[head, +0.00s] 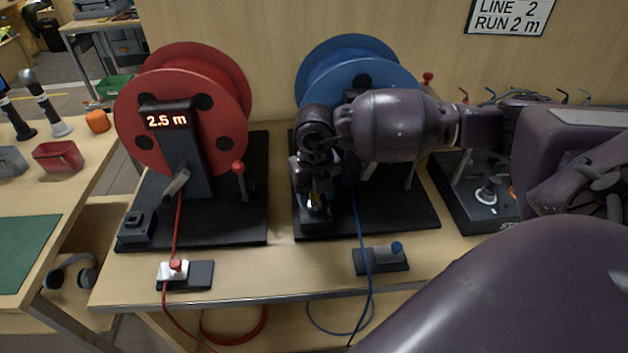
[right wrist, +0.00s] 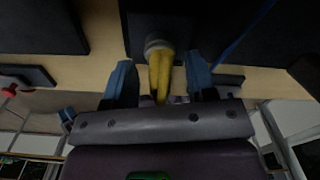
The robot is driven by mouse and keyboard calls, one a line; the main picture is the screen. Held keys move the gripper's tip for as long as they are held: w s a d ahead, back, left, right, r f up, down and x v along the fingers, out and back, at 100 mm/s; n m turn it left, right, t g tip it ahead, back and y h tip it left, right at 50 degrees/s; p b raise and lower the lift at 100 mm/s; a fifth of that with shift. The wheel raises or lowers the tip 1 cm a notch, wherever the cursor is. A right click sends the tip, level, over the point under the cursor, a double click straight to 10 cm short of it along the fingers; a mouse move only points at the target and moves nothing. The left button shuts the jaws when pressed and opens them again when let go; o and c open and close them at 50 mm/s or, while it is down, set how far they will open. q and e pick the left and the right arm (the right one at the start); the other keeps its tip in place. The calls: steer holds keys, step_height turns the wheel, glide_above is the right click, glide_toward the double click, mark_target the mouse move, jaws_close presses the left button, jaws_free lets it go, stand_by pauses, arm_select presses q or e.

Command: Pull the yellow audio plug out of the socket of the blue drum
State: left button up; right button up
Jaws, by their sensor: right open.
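The blue drum (head: 352,58) stands on a black base at the back, partly hidden by my right arm. Its black socket block (head: 317,224) is at the front left of that base. The yellow audio plug (right wrist: 161,72) shows in the right wrist view, its far end at a grey ring on the socket. In the head view the plug is mostly hidden by my gripper. My right gripper (right wrist: 161,82) is open, with one blue-grey finger on each side of the plug. It points down over the socket in the head view (head: 314,190). My left gripper is not in view.
A red drum (head: 196,75) with a 2.5 m display stands to the left on its own base. A black device (head: 480,195) stands to the right.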

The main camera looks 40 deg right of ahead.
steer(key=shift+f, duration=0.4)
jaws_close()
